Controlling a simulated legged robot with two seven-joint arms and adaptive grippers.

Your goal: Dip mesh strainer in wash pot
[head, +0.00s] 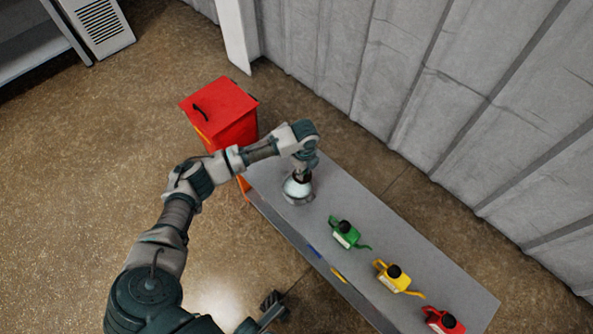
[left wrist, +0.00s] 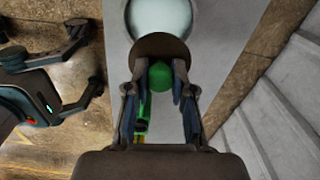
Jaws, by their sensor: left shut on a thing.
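The wash pot (head: 298,194) is a round silvery vessel with a pale inside, near the far left end of the grey bench. It also shows at the top of the left wrist view (left wrist: 160,14). My left gripper (head: 303,174) points down over it. In the left wrist view, its fingers (left wrist: 160,88) are closed around a green knob. A dark round disc, seemingly the mesh strainer (left wrist: 150,47), lies just beyond and overlaps the pot's near edge. Its depth relative to the rim is unclear. My right gripper (left wrist: 88,60) is spread open and empty, off the bench's side.
Green (head: 345,234), yellow (head: 393,277) and red (head: 443,321) spouted containers stand in a row on the bench (head: 420,240). A red bin (head: 222,105) stands at the bench's far end. A grey corrugated wall (head: 450,90) runs along the right side.

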